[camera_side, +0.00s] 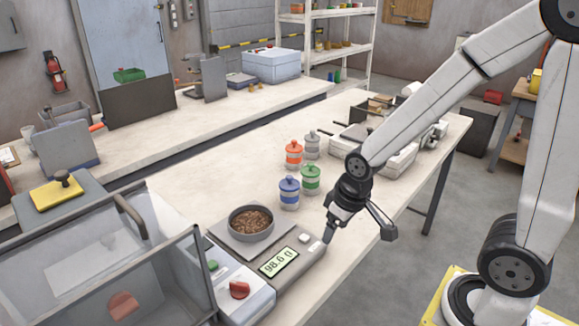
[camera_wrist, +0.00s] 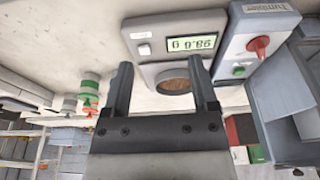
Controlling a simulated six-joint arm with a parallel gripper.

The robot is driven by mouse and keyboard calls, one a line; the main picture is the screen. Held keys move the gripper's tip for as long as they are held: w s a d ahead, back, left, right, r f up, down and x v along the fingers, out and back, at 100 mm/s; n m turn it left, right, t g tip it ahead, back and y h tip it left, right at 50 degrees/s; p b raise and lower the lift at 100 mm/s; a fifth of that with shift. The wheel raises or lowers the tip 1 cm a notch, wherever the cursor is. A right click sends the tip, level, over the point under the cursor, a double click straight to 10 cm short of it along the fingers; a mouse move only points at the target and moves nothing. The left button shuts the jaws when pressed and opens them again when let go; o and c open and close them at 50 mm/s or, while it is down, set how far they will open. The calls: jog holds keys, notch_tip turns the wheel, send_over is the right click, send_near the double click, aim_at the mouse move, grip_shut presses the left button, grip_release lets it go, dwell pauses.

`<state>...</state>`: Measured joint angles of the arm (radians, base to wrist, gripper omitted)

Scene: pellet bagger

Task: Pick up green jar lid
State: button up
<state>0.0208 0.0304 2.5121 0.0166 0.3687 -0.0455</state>
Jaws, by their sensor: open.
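The green jar lid (camera_side: 311,170) sits on a green-and-white jar (camera_side: 311,186) standing upright on the bench. In the wrist view, which looks upside down, a green jar part (camera_wrist: 90,76) shows left of my left finger. My gripper (camera_side: 358,232) is open and empty, in front and to the right of the green jar, apart from it. Both fingers (camera_wrist: 160,78) show in the wrist view with a gap between them. A blue jar (camera_side: 289,192) stands left of the green one, with an orange jar (camera_side: 293,155) and a grey jar (camera_side: 312,146) behind.
A bowl of brown pellets (camera_side: 251,221) stands on a scale reading 98.6 g (camera_side: 278,262), left of my gripper. A clear-walled bagger (camera_side: 100,265) with a red knob (camera_side: 239,290) is at the front left. Bare bench (camera_side: 225,180) lies left of the jars.

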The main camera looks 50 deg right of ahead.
jog(key=w+d+r+n, duration=0.2)
jog(key=w+d, duration=0.9)
jog(key=w, duration=0.4)
jog(key=n+t+y, duration=0.2)
jog(key=n, duration=0.1)
send_near(311, 163)
jog(key=shift+w+a+f, duration=0.15)
jog(key=shift+w+f, duration=0.3)
jog(key=shift+f, duration=0.05)
jog(key=shift+f+g, duration=0.1)
jog(key=shift+g, duration=0.2)
jog(key=shift+x, duration=1.25)
jog(key=shift+x, duration=2.55)
